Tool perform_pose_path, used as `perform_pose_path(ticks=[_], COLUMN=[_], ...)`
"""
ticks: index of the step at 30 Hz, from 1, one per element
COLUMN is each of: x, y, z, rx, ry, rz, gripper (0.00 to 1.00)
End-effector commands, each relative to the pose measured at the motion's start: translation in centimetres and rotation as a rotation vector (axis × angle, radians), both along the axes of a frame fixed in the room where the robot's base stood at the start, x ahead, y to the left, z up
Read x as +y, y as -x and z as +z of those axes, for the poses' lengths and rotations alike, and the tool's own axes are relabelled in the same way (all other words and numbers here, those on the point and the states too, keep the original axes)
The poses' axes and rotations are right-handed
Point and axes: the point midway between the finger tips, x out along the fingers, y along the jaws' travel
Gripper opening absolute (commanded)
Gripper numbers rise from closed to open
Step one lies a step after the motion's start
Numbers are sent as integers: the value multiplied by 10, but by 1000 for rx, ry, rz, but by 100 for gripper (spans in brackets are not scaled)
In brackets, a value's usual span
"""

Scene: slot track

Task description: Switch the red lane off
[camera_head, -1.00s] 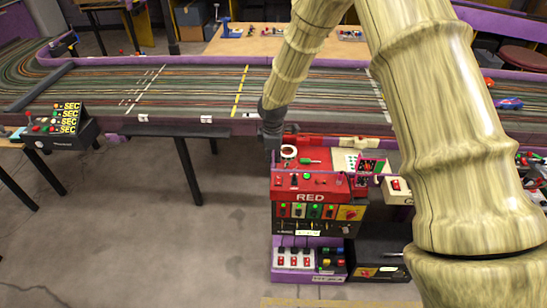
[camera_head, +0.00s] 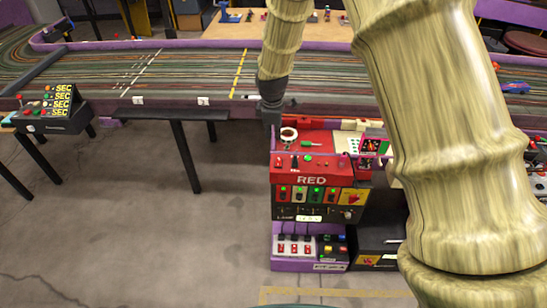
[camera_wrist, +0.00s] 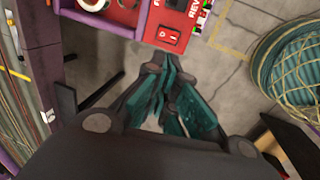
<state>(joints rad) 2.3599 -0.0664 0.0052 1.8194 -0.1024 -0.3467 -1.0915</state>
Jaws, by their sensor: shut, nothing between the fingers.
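The red lane control box (camera_head: 335,181) stands right of centre in the head view, with "RED" in white on its front. Its lower dark panel carries several coloured switches, some lit green (camera_head: 316,194). My gripper (camera_head: 272,118) hangs at the box's upper left, small and dark in this view. In the wrist view my gripper (camera_wrist: 167,72) is shut and empty, its teal fingers pointing toward a red panel (camera_wrist: 128,12). A red rocker switch (camera_wrist: 169,37) on that panel lies just beyond the fingertips, apart from them. Its on or off position is too small to tell.
A purple box with several switches (camera_head: 295,264) stands below the red one. The multi-lane track (camera_head: 150,75) runs behind. A black box with "SEC" displays (camera_head: 60,122) is at left. My arm covers the right side. Floor at left is open.

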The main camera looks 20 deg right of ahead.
Motion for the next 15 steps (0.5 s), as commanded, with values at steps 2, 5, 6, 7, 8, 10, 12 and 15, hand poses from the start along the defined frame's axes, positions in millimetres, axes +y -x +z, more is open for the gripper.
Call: perform_pose_path(ticks=[2, 5, 6, 7, 8, 10, 12, 15], x=[0, 0, 0, 0, 0, 0, 0, -1], y=[0, 0, 0, 0, 0, -1, -1, -3], z=[0, 0, 0, -1, -1, -4, -10, -20], rx=[0, 0, 1, 1, 1, 2, 2, 3], ry=[0, 0, 0, 0, 0, -1, 0, 0], rz=[0, 0, 0, 0, 0, 0, 1, 1], gripper=[0, 0, 0, 0, 0, 0, 0, 0])
